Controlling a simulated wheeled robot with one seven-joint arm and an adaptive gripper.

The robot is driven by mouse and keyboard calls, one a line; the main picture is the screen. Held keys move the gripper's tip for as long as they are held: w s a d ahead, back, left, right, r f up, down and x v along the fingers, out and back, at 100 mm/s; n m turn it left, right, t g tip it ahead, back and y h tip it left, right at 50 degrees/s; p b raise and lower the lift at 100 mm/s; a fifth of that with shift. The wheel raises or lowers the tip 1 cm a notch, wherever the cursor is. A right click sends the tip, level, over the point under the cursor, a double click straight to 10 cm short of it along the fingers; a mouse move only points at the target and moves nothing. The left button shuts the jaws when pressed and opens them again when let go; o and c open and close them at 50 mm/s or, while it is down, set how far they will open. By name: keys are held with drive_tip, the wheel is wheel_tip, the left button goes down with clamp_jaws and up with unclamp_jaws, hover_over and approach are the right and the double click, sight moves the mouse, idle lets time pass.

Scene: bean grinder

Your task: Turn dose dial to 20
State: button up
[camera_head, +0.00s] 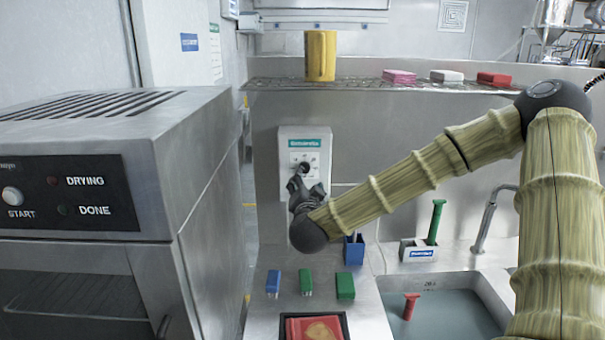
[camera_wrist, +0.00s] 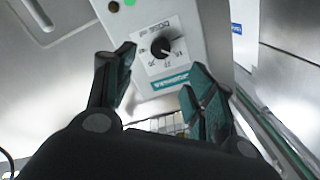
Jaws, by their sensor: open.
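The dose dial is a round black knob (camera_wrist: 161,47) on a white plate with printed marks, which are too small to read surely. It sits on a pale wall-mounted box (camera_head: 287,150) with a green label. The wrist view shows the box turned over, label below the knob. My gripper (camera_head: 307,187) is in front of the box in the head view and hides its lower part. In the wrist view my gripper (camera_wrist: 160,72) is open, one finger on each side of the plate in the picture. The knob is not between the pads, and nothing is held.
A green button (camera_wrist: 130,2) is near the dial. A shelf (camera_head: 350,86) above holds a yellow cup (camera_head: 320,56) and several small blocks. A drying oven (camera_head: 100,200) stands left. Below are a blue holder (camera_head: 354,250), small blocks and a water basin (camera_head: 450,312).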

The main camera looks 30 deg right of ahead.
sight(305, 170)
drive_tip(key=p+x, duration=0.3)
drive_tip(key=x, duration=0.5)
drive_tip(key=shift+w+r, duration=0.1)
drive_tip(key=shift+p+x, duration=0.35)
drive_tip(key=shift+x, duration=0.65)
drive_tip(key=c, duration=1)
